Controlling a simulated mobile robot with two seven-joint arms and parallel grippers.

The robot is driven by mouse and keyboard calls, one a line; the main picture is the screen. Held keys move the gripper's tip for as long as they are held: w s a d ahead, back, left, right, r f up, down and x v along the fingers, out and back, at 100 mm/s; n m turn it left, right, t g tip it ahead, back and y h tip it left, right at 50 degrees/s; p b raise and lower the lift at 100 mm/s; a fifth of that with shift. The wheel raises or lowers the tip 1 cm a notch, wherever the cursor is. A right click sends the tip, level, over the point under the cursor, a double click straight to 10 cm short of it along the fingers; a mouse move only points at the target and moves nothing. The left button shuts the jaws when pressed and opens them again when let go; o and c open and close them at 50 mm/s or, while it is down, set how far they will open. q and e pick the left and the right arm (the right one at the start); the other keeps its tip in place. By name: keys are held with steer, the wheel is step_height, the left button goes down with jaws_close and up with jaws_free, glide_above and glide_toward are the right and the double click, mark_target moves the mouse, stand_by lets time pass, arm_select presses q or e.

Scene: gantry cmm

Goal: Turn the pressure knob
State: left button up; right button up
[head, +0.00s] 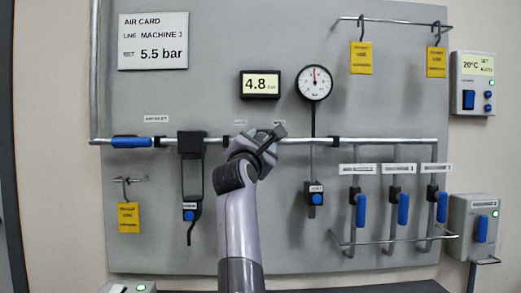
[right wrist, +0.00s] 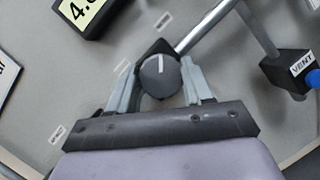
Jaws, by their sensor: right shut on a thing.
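The pressure knob (right wrist: 160,76) is a dark round knob with a white pointer line, seen between my right fingers in the right wrist view. My right gripper (right wrist: 162,82) is shut on it, one finger on each side. In the head view my right gripper (head: 268,140) is at the pipe below the display and hides the knob. The digital display (head: 260,84) reads 4.8 bar. The air card (head: 153,41) reads 5.5 bar for the line. A round dial gauge (head: 314,83) is right of the display. My left gripper is not in view.
A horizontal pipe (head: 390,140) crosses the grey panel (head: 230,35). A filter unit (head: 191,145) hangs left of my right arm, and a vent valve (head: 315,198) is to its right. Blue-handled valves (head: 403,208) and a rail stand further right.

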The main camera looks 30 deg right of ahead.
steer(key=m+g, duration=0.1)
steer(key=m, duration=0.2)
steer(key=shift+m+g, duration=0.3)
steer(key=shift+m, duration=0.1)
steer(key=o, duration=1)
steer(key=shift+s+a, duration=0.1)
